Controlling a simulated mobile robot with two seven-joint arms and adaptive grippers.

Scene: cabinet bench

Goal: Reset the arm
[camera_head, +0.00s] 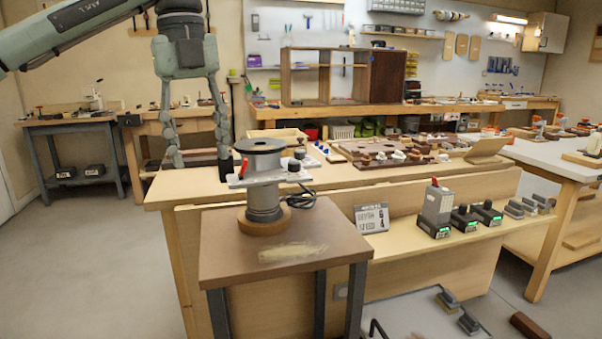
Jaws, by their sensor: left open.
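My left arm comes in from the upper left. My left gripper (200,162) points down, with its two fingers spread apart and nothing between them. The fingertips show over the left end of the wooden workbench (180,188), to the left of a dark round-topped device (262,190) on a small brown table. I cannot tell whether the right fingertip touches anything. My right gripper does not show.
The small brown table (225,235) stands in front of the bench. A lower shelf holds a grey charger-like device (437,208) and a small sign (372,218). A wooden cabinet (305,78) stands at the back. The grey floor at left (80,260) is clear.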

